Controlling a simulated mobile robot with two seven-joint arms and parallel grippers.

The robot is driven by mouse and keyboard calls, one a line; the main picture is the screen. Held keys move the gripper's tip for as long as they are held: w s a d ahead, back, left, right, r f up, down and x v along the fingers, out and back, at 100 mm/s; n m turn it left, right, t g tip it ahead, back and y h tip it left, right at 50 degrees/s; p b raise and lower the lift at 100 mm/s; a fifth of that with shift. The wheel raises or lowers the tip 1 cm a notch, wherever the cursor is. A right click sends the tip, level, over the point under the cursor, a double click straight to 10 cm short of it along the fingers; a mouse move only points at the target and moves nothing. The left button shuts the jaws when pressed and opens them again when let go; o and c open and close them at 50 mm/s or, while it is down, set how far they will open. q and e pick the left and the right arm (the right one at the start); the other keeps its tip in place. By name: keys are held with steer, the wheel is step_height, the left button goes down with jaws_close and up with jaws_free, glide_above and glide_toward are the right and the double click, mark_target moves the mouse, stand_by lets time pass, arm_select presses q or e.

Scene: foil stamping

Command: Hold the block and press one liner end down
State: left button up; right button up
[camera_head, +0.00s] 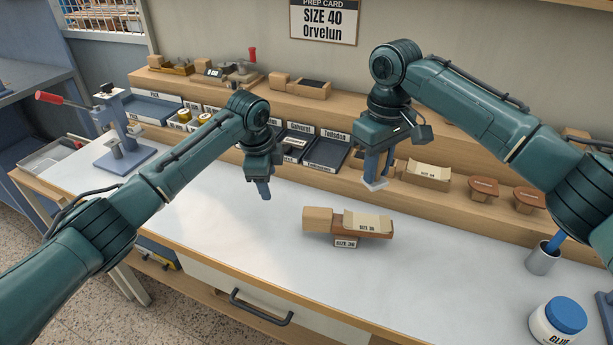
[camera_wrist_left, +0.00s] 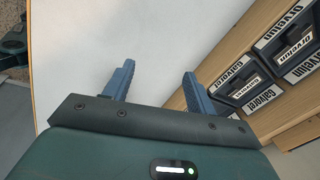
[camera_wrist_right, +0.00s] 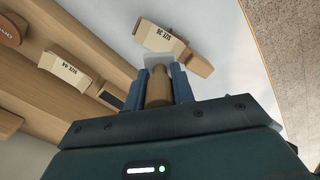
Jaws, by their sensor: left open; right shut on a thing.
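The block (camera_head: 318,220) is wooden and lies on the white worktop, with a cream liner (camera_head: 368,222) across its right part. Both the liner and a front label appear to read SIZE 36. The block also shows in the right wrist view (camera_wrist_right: 200,66). My left gripper (camera_head: 264,190) is open and empty above the worktop, left of and behind the block. My right gripper (camera_head: 376,178) is shut on a tool with a brown handle (camera_wrist_right: 158,92) and a pale flat end (camera_head: 376,185). That end is apart from the block, behind and above its right side.
A lever press (camera_head: 125,135) stands at left. A metal cup (camera_head: 542,260) and glue jar (camera_head: 558,322) stand at right. The worktop around the block is clear.

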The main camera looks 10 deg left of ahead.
mark_target(306, 210)
arm_select(q)
steer(key=s+d+r, duration=0.1)
steer(key=d, duration=0.2)
steer(key=s+d+r+g, duration=0.1)
steer(key=s+d+r, duration=0.1)
steer(key=d, duration=0.1)
steer(key=s+d+r+g, duration=0.1)
steer(key=d+r, duration=0.1)
steer(key=d, duration=0.1)
steer(key=shift+s+m+y, duration=0.3)
steer(key=shift+s, duration=0.05)
steer(key=shift+s+d+g, duration=0.2)
steer(key=shift+g, duration=0.1)
step_height(306, 210, down, 12)
steer(key=shift+r, duration=0.1)
steer(key=shift+c, duration=0.2)
